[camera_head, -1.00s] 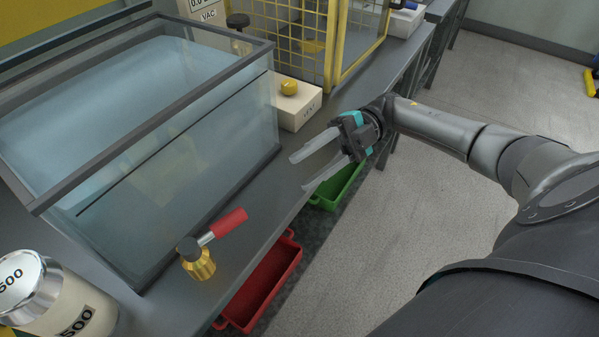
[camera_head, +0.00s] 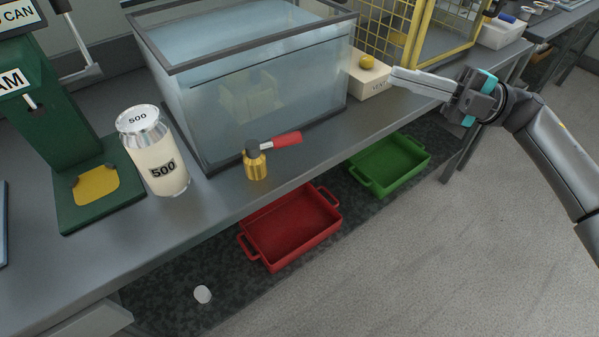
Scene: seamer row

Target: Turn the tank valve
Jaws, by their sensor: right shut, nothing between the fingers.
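The tank valve (camera_head: 256,165) has a brass body and a red-handled lever (camera_head: 282,140). It stands on the grey bench in front of the glass water tank (camera_head: 270,118), with its lever pointing right. My right gripper (camera_head: 397,80) comes in from the right, well to the right of the valve and apart from it. Its fingers are together and empty, in front of the white VENT box (camera_head: 371,84) with a yellow knob. My left gripper is not in view.
A 500 can (camera_head: 154,150) stands left of the tank, beside a green machine (camera_head: 75,110). Red (camera_head: 290,228) and green (camera_head: 391,165) bins lie below the bench's front edge. A small white object (camera_head: 203,294) is on the floor. The bench just right of the valve is clear.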

